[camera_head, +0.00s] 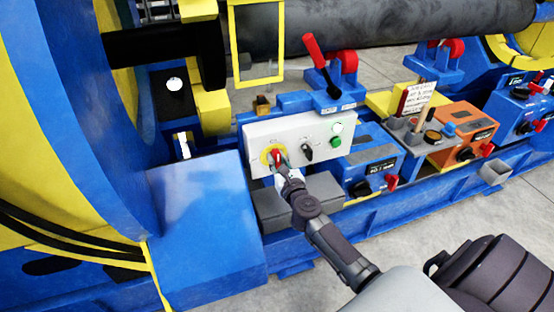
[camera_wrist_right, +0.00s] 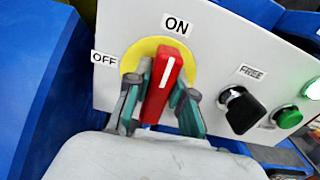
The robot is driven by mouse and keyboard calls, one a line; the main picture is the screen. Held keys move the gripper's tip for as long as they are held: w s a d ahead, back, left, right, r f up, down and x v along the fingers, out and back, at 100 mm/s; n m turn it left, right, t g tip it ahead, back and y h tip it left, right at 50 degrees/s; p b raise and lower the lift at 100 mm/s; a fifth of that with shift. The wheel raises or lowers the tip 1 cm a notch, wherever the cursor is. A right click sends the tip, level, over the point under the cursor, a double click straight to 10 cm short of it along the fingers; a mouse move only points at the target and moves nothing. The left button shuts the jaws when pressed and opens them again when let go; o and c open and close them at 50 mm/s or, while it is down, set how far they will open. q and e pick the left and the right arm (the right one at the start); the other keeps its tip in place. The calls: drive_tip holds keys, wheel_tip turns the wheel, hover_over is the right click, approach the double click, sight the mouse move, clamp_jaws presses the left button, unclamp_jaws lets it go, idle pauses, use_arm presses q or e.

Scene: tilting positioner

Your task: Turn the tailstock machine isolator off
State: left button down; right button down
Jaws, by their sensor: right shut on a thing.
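The isolator is a red handle (camera_wrist_right: 163,85) on a yellow round plate (camera_wrist_right: 186,52), set in a light grey control panel (camera_head: 300,136). In the right wrist view the handle's white line points up, slightly right, toward the ON label (camera_wrist_right: 177,25). The OFF label (camera_wrist_right: 104,59) is at the left of the plate. My right gripper (camera_wrist_right: 160,100) has its two teal-padded fingers on either side of the handle and is shut on it. The handle also shows in the head view (camera_head: 276,155), partly hidden by the right gripper (camera_head: 281,167). My left gripper is not in view.
A black FREE selector (camera_wrist_right: 241,108) and green buttons (camera_wrist_right: 287,118) sit right of the isolator. A red-handled lever (camera_head: 315,52) rises behind the panel. A blue box (camera_head: 205,225) stands close on the left. Clear grey floor (camera_head: 450,215) lies at the front right.

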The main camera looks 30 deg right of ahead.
drive_tip(key=shift+n, duration=0.3)
drive_tip(key=n+p, duration=0.1)
drive_tip(key=n, duration=0.1)
drive_tip(key=shift+a+n, duration=0.15)
drive_tip(key=shift+n, duration=0.25)
drive_tip(key=n+p, duration=0.1)
drive_tip(key=n, duration=0.4)
drive_tip(key=shift+a+f+n+p, duration=0.1)
drive_tip(key=shift+a+n+p, duration=0.05)
drive_tip(key=shift+n+p, duration=0.2)
drive_tip(key=n+p, duration=0.1)
drive_tip(key=n, duration=0.3)
drive_tip(key=shift+w+f, duration=0.1)
drive_tip(key=shift+f, duration=0.05)
drive_tip(key=shift+a+f+n+p, duration=0.15)
drive_tip(key=shift+n+p, duration=0.3)
drive_tip(key=shift+n, duration=2)
drive_tip(key=shift+f, duration=0.1)
drive_tip(key=c, duration=1)
unclamp_jaws()
